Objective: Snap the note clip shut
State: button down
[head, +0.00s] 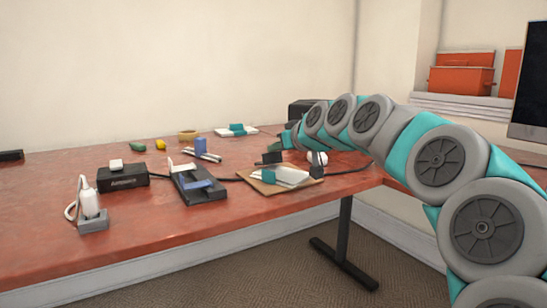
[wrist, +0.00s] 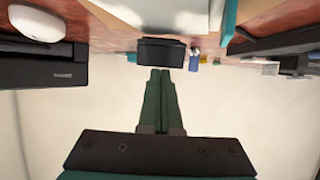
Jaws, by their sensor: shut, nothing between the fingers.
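A wooden board (head: 256,183) lies near the table's front edge in the head view, with a white pad (head: 292,175) and a teal piece on it. A small black block (head: 272,157) stands at the pad's back edge; it looks like the note clip, but I cannot tell whether its jaw is open. In the wrist view the black block (wrist: 162,53) is just beyond my fingertips, with a white slab (wrist: 165,14) above it in the picture. My gripper (wrist: 160,72) is shut and empty, its green fingers together. I cannot tell whether they touch the block.
A black holder with a blue part (head: 198,190), a black box (head: 122,179) and a white plug in a grey socket (head: 92,222) stand to the left. A white mouse-like object (wrist: 36,22) shows in the wrist view.

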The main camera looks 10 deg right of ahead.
jog(key=shift+s+d+f+t+b, duration=0.1)
jog(key=shift+s+f+t+b, duration=0.2)
jog(key=shift+f+b, duration=0.1)
jog(key=shift+s+f+b, duration=0.15)
jog(key=shift+f+b, duration=0.05)
jog(key=shift+b, duration=0.1)
jog(key=shift+d, duration=0.1)
dwell(0.4)
